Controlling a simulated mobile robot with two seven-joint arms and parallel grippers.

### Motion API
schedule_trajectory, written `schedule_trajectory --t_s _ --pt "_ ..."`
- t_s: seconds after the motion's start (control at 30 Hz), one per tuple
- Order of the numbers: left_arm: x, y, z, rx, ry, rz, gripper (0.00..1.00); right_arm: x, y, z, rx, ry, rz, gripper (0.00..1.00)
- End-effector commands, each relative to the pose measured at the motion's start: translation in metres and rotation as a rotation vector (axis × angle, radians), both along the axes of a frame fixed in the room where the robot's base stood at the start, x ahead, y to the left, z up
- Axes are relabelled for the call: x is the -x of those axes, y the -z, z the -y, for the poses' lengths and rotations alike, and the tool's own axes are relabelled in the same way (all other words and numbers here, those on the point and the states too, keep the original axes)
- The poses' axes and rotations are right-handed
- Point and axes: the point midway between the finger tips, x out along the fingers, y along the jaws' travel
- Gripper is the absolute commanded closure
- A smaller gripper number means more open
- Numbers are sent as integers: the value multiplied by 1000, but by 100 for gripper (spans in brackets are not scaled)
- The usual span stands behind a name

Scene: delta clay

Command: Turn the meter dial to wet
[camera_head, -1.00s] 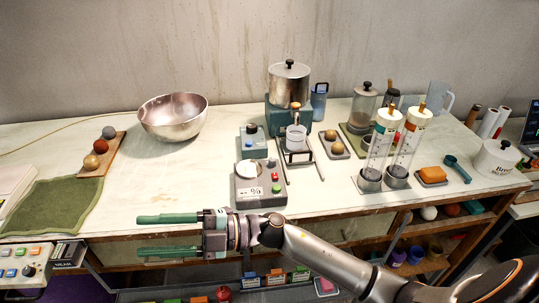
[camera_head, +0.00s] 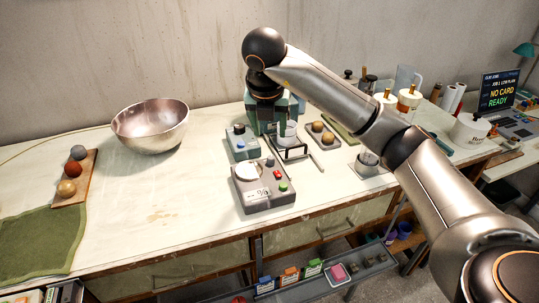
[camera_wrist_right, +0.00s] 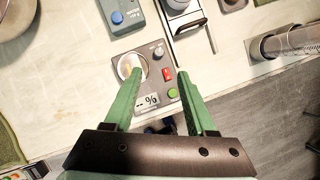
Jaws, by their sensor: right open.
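The grey meter (camera_head: 265,188) stands near the table's front edge, with a pale round dish, a "-- %" display, a red switch and a green button. It also shows in the right wrist view (camera_wrist_right: 140,88). A small grey knob (camera_wrist_right: 157,52), seemingly the dial, sits at its upper right corner; I cannot read its setting. My right gripper (camera_wrist_right: 160,73) is open and empty, its green fingers pointing down over the meter. In the head view, my right gripper (camera_head: 266,118) blends with the teal machine behind it. My left gripper is not in view.
A teal box with a blue button (camera_head: 241,143) stands just behind the meter. A metal bowl (camera_head: 150,126) is at left.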

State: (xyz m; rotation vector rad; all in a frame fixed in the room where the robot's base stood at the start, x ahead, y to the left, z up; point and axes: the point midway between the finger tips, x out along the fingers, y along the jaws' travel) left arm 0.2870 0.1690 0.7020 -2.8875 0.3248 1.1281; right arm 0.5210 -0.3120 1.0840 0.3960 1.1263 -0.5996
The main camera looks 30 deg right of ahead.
Motion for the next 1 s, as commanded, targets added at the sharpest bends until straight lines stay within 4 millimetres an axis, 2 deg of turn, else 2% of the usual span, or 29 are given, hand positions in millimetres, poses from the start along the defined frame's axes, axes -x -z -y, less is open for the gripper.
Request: schedule_trajectory --t_s 0.13,0.4,0.6,0.8,1.0 --pt "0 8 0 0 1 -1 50 -5 24 4 -4 -1 -7 44" --pt "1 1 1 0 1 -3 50 -22 73 17 -3 -4 -8 44" --pt "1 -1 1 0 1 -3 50 -31 101 24 -3 -6 -6 44" --pt "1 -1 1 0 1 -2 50 -36 112 27 -4 -7 -2 44" --pt "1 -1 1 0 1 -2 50 -36 113 27 -4 -7 -2 44"
